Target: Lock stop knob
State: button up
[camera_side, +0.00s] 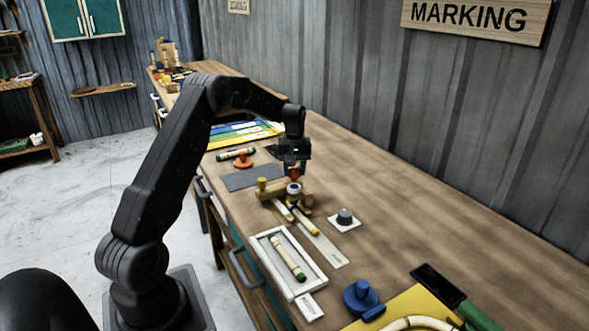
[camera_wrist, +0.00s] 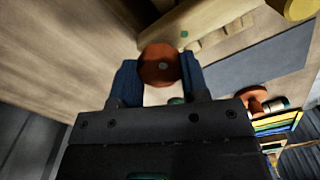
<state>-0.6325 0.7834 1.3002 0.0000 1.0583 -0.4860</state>
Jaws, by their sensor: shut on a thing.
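The stop knob (camera_wrist: 160,65), round and orange-red with a small grey centre dot, sits between the two blue fingers of my gripper (camera_wrist: 158,82) in the wrist view. The fingers close on it from both sides. In the side view my gripper (camera_side: 294,160) points down, with the orange knob (camera_side: 294,173) just under it. Below is a wooden bending jig (camera_side: 270,189) with yellow pegs and a pale round part (camera_side: 294,188). Whether the knob touches the jig is hard to tell.
A white tray (camera_side: 262,238) holds a green-ended rattan piece (camera_side: 287,258). A grey knob on a white plate (camera_side: 344,217) stands right of the jig. A blue knob (camera_side: 360,296) is nearer. A grey mat (camera_side: 252,178) lies behind; the bench's right side is clear.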

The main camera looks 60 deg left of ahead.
jog(key=m, duration=0.4)
jog(key=shift+m, duration=2)
jog(key=o, duration=0.9)
jog(key=shift+r, duration=0.1)
